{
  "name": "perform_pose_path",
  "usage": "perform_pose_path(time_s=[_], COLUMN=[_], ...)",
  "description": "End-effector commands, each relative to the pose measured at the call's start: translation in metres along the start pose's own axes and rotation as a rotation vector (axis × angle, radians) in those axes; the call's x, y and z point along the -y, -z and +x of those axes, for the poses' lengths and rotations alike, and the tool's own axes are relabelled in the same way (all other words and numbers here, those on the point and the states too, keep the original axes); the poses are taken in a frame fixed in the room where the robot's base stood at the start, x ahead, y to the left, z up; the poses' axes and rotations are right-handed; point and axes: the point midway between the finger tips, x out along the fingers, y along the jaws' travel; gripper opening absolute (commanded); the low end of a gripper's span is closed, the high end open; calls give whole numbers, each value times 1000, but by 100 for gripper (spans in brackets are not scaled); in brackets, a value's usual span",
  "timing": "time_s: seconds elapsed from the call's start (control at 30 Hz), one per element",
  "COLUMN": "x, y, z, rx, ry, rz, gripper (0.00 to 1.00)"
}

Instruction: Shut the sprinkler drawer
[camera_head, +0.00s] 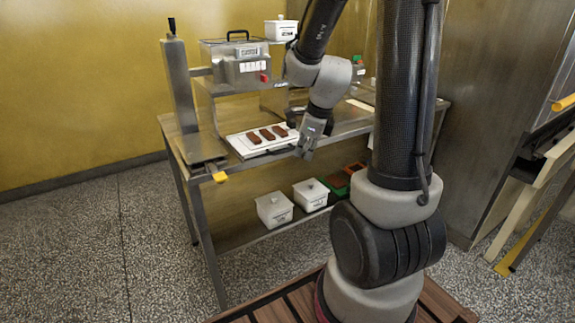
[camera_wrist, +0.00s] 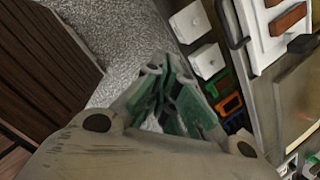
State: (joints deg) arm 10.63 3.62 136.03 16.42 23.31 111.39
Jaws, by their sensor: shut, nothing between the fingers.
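A white drawer-like tray (camera_head: 240,143) with brown bars on it juts out at the front of the metal bench, below the boxy machine; I take it for the sprinkler drawer. A dark handle (camera_head: 284,150) runs along its front edge. The tray (camera_wrist: 256,48) and its dark curved handle (camera_wrist: 232,28) also show at the top right of the wrist view. My gripper (camera_head: 304,153) is shut and empty, pointing down close to the front right of the tray. In the wrist view my gripper (camera_wrist: 155,76) appears apart from the handle.
The boxy machine (camera_head: 242,76) stands on a raised shelf. A metal post (camera_head: 180,88) and a yellow-tipped lever (camera_head: 219,176) are on the left. White lidded pots (camera_head: 274,210) and green and orange bins (camera_head: 338,182) sit on the lower shelf.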

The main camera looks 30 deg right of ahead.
Motion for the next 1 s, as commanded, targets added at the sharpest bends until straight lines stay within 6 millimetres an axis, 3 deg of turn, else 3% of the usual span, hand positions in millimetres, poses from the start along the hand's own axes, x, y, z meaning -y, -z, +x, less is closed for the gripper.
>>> perform_pose_path(time_s=[0.1,0.3,0.57,1.0], x=[18,29,30,40], y=[-12,-16,-17,-22], z=[-3,-4,15,93], rx=[54,102,102,101], ry=[66,96,90,91], rz=[342,680,740,738], gripper=[0,0,0,0])
